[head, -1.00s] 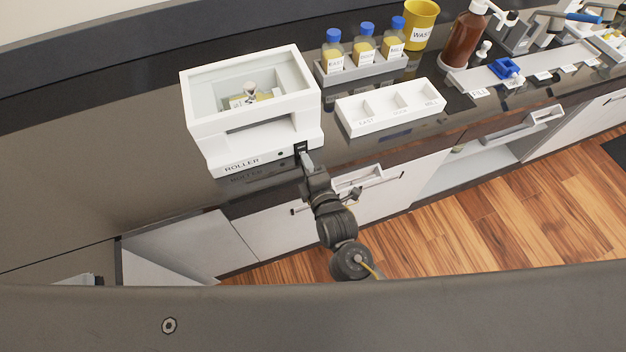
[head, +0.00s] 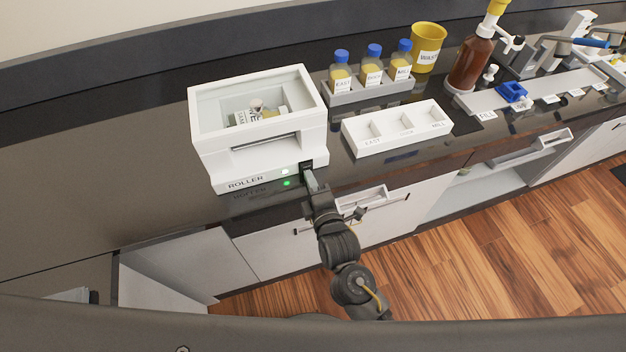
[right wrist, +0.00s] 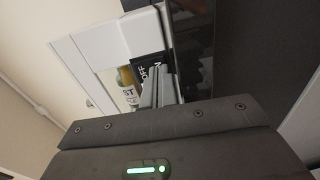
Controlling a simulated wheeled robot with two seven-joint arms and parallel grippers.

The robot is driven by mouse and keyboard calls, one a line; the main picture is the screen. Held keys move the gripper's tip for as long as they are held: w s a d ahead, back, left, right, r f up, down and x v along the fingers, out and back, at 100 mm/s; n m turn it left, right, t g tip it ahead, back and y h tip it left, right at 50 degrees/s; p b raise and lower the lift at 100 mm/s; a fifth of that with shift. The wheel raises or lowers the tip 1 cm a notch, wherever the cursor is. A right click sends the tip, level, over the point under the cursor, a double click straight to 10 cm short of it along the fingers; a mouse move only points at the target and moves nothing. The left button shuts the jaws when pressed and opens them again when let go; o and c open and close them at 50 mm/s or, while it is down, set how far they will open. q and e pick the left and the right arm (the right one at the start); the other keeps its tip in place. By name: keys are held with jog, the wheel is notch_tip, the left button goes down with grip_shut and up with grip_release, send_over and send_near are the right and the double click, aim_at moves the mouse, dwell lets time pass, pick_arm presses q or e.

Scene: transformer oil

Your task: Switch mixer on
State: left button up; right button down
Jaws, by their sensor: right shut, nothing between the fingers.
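The white mixer (head: 262,155), labelled ROLLER, stands on the dark counter at the left of the head view, with a labelled vial (head: 255,110) in its open top. A green light (head: 287,183) shows on its front. The black switch (head: 306,169) is at the front right corner; its OFF lettering shows in the right wrist view (right wrist: 147,68). My right gripper (head: 312,182) is shut and empty, its fingertips at the switch; contact cannot be told for certain. The fingers also show in the right wrist view (right wrist: 157,90). My left gripper is not in view.
A white three-compartment tray (head: 397,137) stands right of the mixer, with a rack (head: 345,98) of blue-capped bottles behind it. A yellow waste cup (head: 427,55) and brown bottle (head: 472,62) stand farther right. Drawers and an open shelf lie below the counter edge.

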jog(key=b+v, duration=0.1)
jog(key=v, duration=0.9)
jog(key=shift+s+d+b, duration=0.15)
jog(key=shift+d+b, duration=0.05)
jog(key=shift+b, duration=0.1)
